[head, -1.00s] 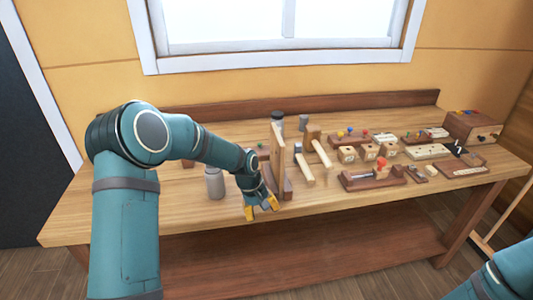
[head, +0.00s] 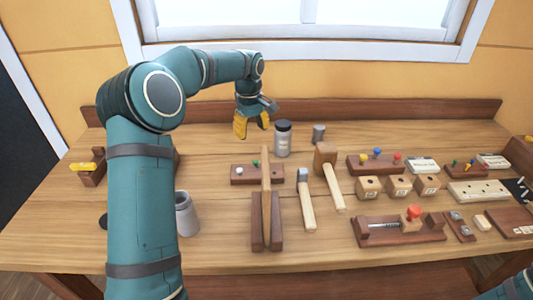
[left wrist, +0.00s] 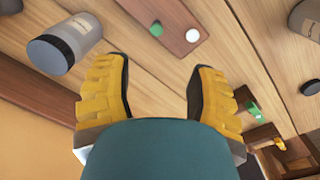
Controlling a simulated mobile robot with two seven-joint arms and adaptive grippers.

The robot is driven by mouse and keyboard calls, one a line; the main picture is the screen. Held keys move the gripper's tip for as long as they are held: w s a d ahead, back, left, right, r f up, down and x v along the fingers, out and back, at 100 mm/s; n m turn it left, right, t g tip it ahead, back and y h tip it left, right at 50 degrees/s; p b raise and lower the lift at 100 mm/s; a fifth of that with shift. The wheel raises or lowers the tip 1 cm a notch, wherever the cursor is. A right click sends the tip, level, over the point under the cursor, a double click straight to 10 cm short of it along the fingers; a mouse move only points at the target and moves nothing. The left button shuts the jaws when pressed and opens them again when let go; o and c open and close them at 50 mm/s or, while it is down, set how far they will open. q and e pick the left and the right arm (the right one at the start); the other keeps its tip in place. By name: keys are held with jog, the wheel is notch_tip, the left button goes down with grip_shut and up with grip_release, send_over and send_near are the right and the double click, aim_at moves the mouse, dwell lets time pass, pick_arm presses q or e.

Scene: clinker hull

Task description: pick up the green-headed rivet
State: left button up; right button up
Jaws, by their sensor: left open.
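The green-headed rivet (head: 256,163) stands in a small dark wooden block (head: 243,181), beside a white-headed one (head: 239,169). It also shows in the left wrist view (left wrist: 156,29), at the top, beyond the gap between my fingers. My left gripper (head: 252,124) is open and empty, with yellow fingers pointing down. It hangs above the back of the bench, behind the rivet block and left of the dark-lidded jar. In the left wrist view its fingers (left wrist: 160,65) are spread apart. My right gripper is out of view.
The dark-lidded jar (head: 283,140) stands close right of my left gripper. An upright wooden piece (head: 266,205) stands in front of the rivet block. A grey canister (head: 187,215) stands at the front left.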

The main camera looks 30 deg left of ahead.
aim_at(256, 161)
pick_arm(q)
notch_tip(256, 161, down, 8)
jog(key=shift+d+f+b, duration=0.1)
jog(key=shift+f+b, duration=0.15)
jog(key=shift+b, duration=0.75)
jog(key=shift+w+d+f+b, duration=0.15)
jog(key=shift+f+b, duration=0.1)
jog(key=shift+f, duration=0.6)
jog(key=shift+w+a+f+b, duration=0.15)
jog(key=shift+f+b, duration=0.15)
jog(key=shift+f, duration=0.6)
jog(key=shift+w+d+f+b, duration=0.15)
jog(key=shift+f+b, duration=0.1)
jog(key=shift+f, duration=0.6)
grip_shut()
